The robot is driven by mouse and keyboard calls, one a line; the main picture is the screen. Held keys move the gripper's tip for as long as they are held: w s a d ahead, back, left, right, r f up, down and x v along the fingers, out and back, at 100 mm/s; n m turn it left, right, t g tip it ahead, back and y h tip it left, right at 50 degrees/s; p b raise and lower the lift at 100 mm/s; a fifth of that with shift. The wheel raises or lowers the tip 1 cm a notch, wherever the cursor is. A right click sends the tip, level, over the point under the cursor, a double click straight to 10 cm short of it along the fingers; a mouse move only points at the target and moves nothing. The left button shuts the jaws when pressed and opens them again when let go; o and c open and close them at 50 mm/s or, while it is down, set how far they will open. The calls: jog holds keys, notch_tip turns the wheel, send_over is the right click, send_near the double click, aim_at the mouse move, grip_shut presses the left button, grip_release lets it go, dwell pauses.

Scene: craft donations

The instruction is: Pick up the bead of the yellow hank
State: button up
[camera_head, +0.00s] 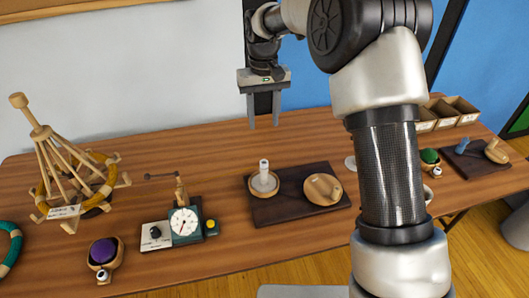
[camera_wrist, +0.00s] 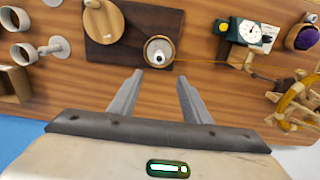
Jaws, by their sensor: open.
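A yellow hank (camera_head: 108,182) is looped around a wooden swift (camera_head: 40,130) with splayed pegs at the left of the table. The hank also shows at the right edge of the wrist view (camera_wrist: 295,92). I make out no clear bead in the wrist view. My gripper (camera_head: 263,123) is open and empty, pointing down above the back of the table, well right of the swift.
A dial counter (camera_head: 185,222) stands right of the swift, with a purple ball (camera_head: 103,250) in a bowl at front left. A dark board (camera_head: 285,216) carries a white post (camera_head: 264,172) and a wooden disc (camera_head: 322,188). A teal hank (camera_head: 12,250) is at the left edge.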

send_over(264, 163)
jog(key=f, duration=1.2)
jog(key=shift+s, duration=0.2)
jog(key=f, duration=0.5)
jog(key=shift+w, duration=0.2)
jog(key=c, duration=1.1)
